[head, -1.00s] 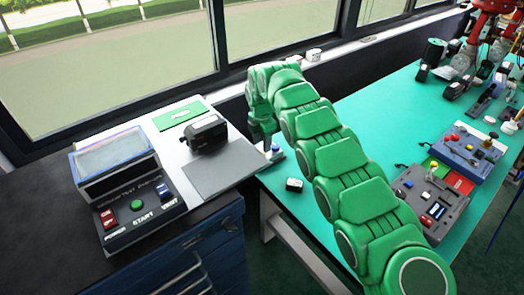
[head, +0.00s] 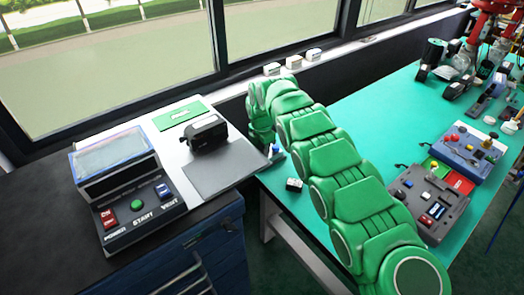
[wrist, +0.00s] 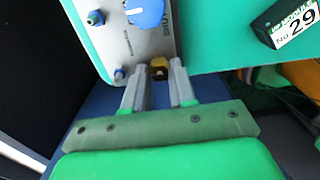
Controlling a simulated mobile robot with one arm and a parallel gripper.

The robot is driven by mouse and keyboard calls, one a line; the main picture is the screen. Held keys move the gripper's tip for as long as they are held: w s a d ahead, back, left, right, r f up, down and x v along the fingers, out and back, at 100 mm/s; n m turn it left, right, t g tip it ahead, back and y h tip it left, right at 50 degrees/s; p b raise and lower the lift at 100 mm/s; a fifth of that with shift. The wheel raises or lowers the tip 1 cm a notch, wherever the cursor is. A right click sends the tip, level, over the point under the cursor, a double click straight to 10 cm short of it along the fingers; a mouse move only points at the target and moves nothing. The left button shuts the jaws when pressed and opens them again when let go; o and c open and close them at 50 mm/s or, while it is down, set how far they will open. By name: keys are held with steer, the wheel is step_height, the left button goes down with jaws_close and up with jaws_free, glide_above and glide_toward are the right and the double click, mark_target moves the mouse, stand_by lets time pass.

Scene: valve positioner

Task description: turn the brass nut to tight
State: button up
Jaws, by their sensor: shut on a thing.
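The brass nut (wrist: 159,69) shows in the wrist view at the lower edge of a grey metal plate (wrist: 125,45). My gripper (wrist: 160,77) has its two grey fingers on either side of the nut and is shut on it. The plate carries a large blue knob (wrist: 145,12) above the nut and small blue-tipped fittings along its left side. In the head view my green arm hides the nut and the fingers. A small blue part (head: 274,150) shows beside the arm's end.
A black block labelled 29 (wrist: 292,22) lies right of the plate; it also shows on the green table (head: 294,185). A console with buttons (head: 130,190) stands on the left bench. Several boxes and tools occupy the table's right side.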

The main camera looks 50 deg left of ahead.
steer(key=shift+m, duration=0.4)
jaws_close()
steer(key=m, duration=0.3)
steer(key=shift+r+m, duration=0.1)
steer(key=shift+m, duration=0.3)
steer(key=m, duration=1.1)
steer(key=shift+m, duration=0.4)
steer(key=m, duration=0.5)
steer(key=shift+m, duration=0.4)
steer(key=o, duration=0.9)
jaws_free()
steer(key=shift+o, duration=0.2)
